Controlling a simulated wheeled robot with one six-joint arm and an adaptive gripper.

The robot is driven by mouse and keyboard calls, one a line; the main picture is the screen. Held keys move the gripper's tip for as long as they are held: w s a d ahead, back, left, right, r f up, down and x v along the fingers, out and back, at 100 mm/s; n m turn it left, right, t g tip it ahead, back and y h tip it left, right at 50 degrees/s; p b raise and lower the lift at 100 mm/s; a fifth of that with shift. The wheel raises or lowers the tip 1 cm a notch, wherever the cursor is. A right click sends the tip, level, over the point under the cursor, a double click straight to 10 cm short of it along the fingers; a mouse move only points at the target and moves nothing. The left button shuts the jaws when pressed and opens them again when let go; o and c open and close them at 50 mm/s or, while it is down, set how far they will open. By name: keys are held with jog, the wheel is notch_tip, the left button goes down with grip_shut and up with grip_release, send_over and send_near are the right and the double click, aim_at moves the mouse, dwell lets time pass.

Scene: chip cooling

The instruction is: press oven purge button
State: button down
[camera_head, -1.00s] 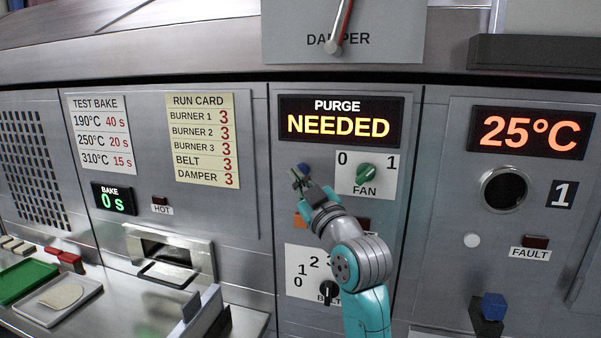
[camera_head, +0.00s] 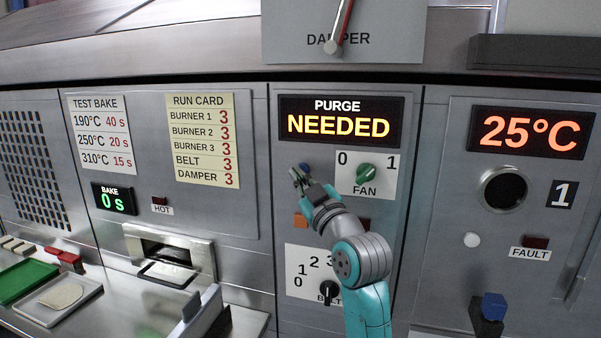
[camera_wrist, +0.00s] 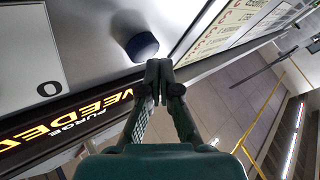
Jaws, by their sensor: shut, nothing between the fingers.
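The blue round button (camera_head: 305,167) sits on the steel panel under the purge display (camera_head: 338,121), which reads "PURGE NEEDED". In the head view my gripper (camera_head: 296,176) covers the button's lower part. In the wrist view the dark blue button (camera_wrist: 142,46) shows clearly, just beyond and slightly left of my shut fingertips (camera_wrist: 160,72). Nothing is between the fingers. I cannot tell whether the tips touch the button.
The green fan knob (camera_head: 366,173) is close on the right, turned between its 0 and 1 marks. An orange button (camera_head: 300,221) is below my gripper, and the black belt knob (camera_head: 328,289) is lower. The damper lever (camera_head: 341,25) is above.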

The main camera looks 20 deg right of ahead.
jog(key=shift+w+d, duration=0.3)
jog(key=shift+w, duration=0.05)
dwell(0.9)
jog(key=shift+s+a, duration=0.1)
jog(key=shift+a, duration=0.05)
jog(key=shift+s+a, duration=0.4)
jog(key=shift+s, duration=0.2)
dwell(0.3)
jog(key=shift+s+a, duration=0.75)
jog(key=shift+s, duration=0.3)
jog(key=shift+s+a, duration=0.7)
jog(key=shift+s, duration=0.3)
